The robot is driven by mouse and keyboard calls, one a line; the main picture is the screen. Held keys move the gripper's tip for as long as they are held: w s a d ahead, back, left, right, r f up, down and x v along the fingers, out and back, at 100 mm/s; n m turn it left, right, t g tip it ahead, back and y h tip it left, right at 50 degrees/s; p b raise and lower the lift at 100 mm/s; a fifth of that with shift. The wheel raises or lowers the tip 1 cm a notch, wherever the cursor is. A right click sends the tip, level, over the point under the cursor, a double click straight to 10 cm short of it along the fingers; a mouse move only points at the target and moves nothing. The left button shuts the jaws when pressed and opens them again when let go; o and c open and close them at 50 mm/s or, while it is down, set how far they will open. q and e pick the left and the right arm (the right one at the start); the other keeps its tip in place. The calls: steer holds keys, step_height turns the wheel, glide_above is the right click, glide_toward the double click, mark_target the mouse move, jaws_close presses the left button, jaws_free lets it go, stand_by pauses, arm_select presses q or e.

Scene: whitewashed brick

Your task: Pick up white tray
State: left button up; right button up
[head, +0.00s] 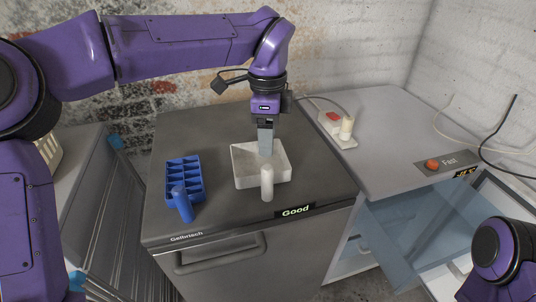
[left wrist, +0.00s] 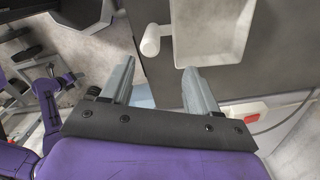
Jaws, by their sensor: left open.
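The white tray (head: 247,183) is a shallow box on the dark grey cabinet top, with a stubby white handle (head: 267,184) at its front. My left gripper (head: 266,154) points down over the tray in the head view. In the left wrist view, my left gripper (left wrist: 158,67) is open with nothing between its fingers. The white tray (left wrist: 236,64) shows there at the top, and its handle (left wrist: 150,42) appears beyond the gap between the fingertips. I cannot tell the height of the fingers above the tray. My right gripper is out of view.
A blue divided tray (head: 184,168) with a blue handle stands left of the white tray. A small white device (head: 341,136) with a red part sits on the lighter counter (head: 385,160) to the right. A "Good" label (head: 295,211) is on the cabinet's front edge. A brick wall rises behind.

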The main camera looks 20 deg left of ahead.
mark_target(265, 167)
arm_select(q)
steer(key=f, duration=0.1)
steer(key=s+f, duration=0.2)
steer(key=shift+f, duration=0.3)
steer(key=f, duration=0.3)
steer(key=f+p, duration=0.1)
steer(key=f, duration=0.1)
steer(key=shift+w+f, duration=0.3)
steer(key=shift+s+f, duration=0.2)
jaws_close()
